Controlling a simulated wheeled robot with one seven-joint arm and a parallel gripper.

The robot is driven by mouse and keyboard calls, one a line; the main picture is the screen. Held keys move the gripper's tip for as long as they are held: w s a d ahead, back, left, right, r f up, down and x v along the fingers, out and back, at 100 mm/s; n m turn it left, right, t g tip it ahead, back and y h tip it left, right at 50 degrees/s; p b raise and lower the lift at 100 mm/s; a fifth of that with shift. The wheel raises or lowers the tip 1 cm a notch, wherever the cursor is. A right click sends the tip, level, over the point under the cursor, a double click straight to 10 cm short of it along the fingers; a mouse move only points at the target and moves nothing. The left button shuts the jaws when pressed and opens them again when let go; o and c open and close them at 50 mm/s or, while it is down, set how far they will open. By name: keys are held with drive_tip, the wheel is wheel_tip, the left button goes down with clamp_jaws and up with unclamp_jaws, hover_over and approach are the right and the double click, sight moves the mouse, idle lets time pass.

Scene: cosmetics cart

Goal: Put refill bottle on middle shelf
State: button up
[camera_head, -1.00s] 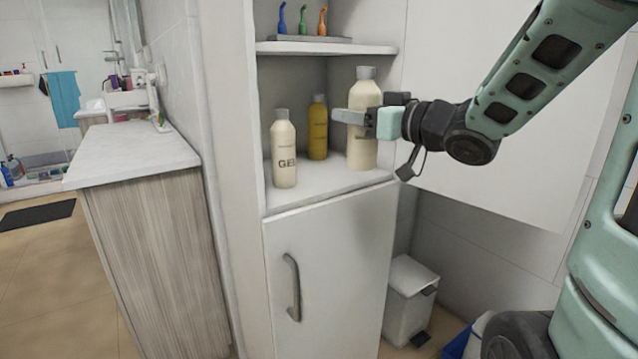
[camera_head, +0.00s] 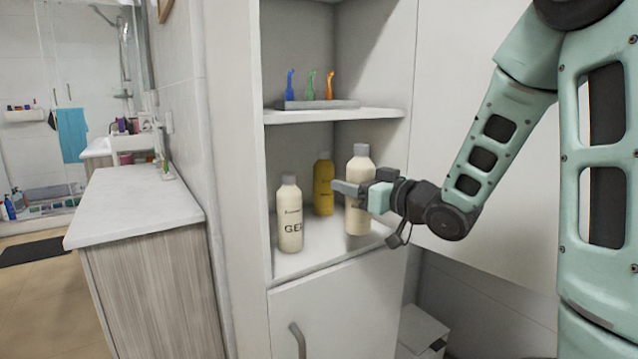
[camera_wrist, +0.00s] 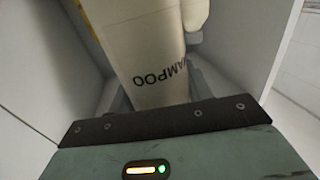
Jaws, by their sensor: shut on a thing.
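A tall cream bottle (camera_head: 358,222) with a grey cap is in my gripper (camera_head: 356,190), which is shut around its middle from the right. It is upright over the open shelf (camera_head: 300,262) of the white cabinet. I cannot tell whether its base touches the shelf. In the wrist view the held bottle (camera_wrist: 150,50) fills the middle and shows lettering ending in "AMPOO". The fingers partly hide behind it. On the same shelf stand a cream "GEL" bottle (camera_head: 290,215) at the left and a yellow bottle (camera_head: 323,185) further back.
An upper shelf (camera_head: 385,114) above the bottles holds a tray (camera_head: 318,105) with three coloured brush-like items. A closed door (camera_head: 340,310) with a handle is below. Cabinet side walls bound the shelf. A counter (camera_head: 130,210) stands to the left, and a bin (camera_head: 422,330) below right.

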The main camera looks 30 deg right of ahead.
drive_tip(key=shift+w+a+r+p, duration=0.1)
drive_tip(key=shift+w+r+p, duration=0.35)
drive_tip(key=shift+p, duration=2.2)
drive_tip(key=w, duration=1.2)
wheel_tip(320, 180, down, 8)
drive_tip(key=p, duration=0.1)
drive_tip(key=shift+a, duration=0.2)
drive_tip(key=shift+s, duration=0.1)
drive_tip(key=shift+f, duration=0.15)
drive_tip(key=o, duration=1.2)
